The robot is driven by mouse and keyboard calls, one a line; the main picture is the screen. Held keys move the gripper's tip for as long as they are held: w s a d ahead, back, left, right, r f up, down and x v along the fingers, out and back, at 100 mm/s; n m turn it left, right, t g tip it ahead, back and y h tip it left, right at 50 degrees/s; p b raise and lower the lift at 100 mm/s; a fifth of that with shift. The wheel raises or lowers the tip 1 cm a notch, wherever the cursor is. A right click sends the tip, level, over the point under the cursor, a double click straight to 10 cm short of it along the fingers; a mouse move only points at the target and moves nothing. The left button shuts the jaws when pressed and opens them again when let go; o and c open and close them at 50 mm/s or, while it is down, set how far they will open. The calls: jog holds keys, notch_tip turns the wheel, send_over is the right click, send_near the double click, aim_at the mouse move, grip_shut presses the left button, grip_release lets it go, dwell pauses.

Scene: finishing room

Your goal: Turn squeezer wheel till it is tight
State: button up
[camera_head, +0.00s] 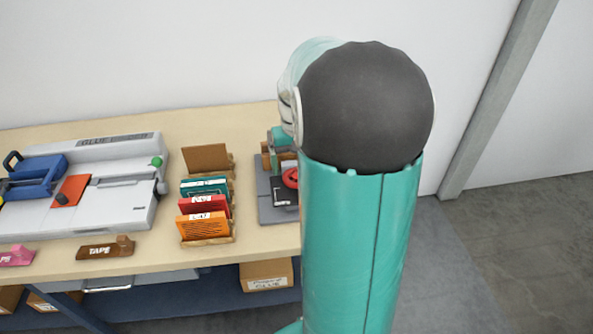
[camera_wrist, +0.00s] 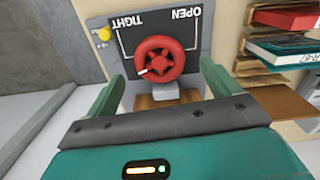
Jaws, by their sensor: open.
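The squeezer wheel (camera_wrist: 160,60) is red with a white mark on its lower left rim in the wrist view. It sits on a black panel (camera_wrist: 127,72) lettered TIGHT and OPEN, which appear upside down. My gripper (camera_wrist: 160,85) is open, its two green fingers apart to the left and right below the wheel, with nothing held between them. Whether a finger touches the wheel cannot be told. In the head view a small part of the red wheel (camera_head: 290,178) shows on the grey squeezer (camera_head: 266,203); my arm hides the rest and most of my gripper.
A rack of booklets (camera_head: 205,209) stands left of the squeezer, also seen at the right in the wrist view (camera_wrist: 290,50). Further left is a glue binder (camera_head: 120,205). Brown and pink tape dispensers (camera_head: 105,249) lie at the table's front edge.

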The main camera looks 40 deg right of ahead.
jog(key=shift+f, duration=1.65)
jog(key=c, duration=1)
jog(key=o, duration=1)
notch_tip(320, 180, up, 14)
